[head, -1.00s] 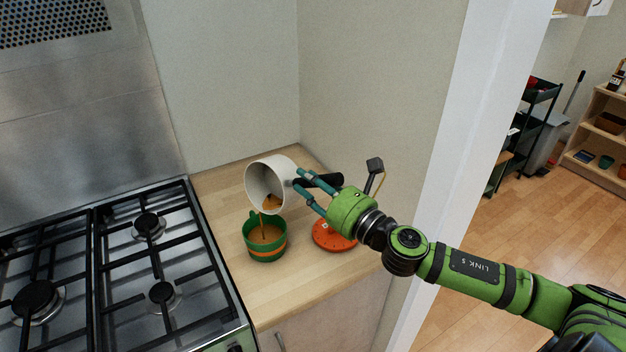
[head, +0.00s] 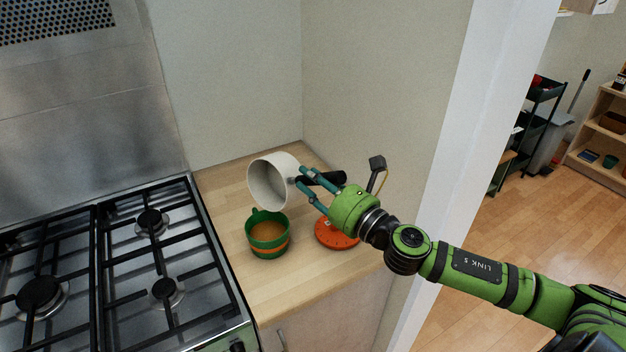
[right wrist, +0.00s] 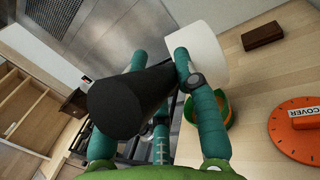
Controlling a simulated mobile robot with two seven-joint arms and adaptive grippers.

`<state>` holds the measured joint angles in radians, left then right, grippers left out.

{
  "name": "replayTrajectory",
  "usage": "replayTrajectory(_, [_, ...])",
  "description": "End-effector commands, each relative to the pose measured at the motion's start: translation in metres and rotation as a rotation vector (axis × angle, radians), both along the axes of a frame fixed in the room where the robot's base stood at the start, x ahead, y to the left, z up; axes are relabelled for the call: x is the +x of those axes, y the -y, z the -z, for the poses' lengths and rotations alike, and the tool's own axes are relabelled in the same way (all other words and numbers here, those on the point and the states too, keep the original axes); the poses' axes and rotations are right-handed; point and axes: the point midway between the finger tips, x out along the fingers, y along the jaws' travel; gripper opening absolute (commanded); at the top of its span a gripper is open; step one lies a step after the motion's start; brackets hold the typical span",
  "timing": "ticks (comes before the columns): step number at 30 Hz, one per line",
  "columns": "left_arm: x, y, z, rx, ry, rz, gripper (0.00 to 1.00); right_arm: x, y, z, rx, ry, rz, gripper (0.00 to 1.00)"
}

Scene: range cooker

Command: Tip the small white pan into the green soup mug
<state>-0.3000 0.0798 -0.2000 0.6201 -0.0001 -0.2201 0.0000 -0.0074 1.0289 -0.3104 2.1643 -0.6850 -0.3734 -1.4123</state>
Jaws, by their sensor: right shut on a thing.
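The small white pan (head: 272,181) is tipped on its side above and slightly behind the green soup mug, its open mouth facing left and down. Its inside looks empty, and no stream falls from it. My right gripper (head: 307,186) is shut on the pan's black handle (head: 327,179); the handle fills the middle of the right wrist view (right wrist: 130,103). The green soup mug (head: 268,246) with an orange band stands upright on the counter and holds brown soup (head: 267,235). In the right wrist view the mug (right wrist: 222,108) is partly hidden by a finger. My left gripper is not in view.
An orange round cover (head: 335,234) lies on the counter right of the mug, below my gripper. The gas hob (head: 130,270) is to the left. Walls close the counter behind and right. The wooden counter (head: 285,290) is clear in front.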

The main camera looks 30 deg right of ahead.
Motion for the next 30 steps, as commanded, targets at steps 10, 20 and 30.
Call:
replayTrajectory(10, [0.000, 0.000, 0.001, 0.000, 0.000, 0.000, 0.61, -0.001, -0.002, -0.001, -0.016, 0.012, 0.000, 0.00])
replayTrajectory(20, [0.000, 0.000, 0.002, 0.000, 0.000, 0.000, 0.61, -0.004, -0.010, 0.003, -0.071, 0.037, 0.000, 0.00])
replayTrajectory(30, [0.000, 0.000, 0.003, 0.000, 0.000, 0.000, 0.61, -0.007, -0.016, 0.005, -0.115, 0.058, 0.000, 0.00])
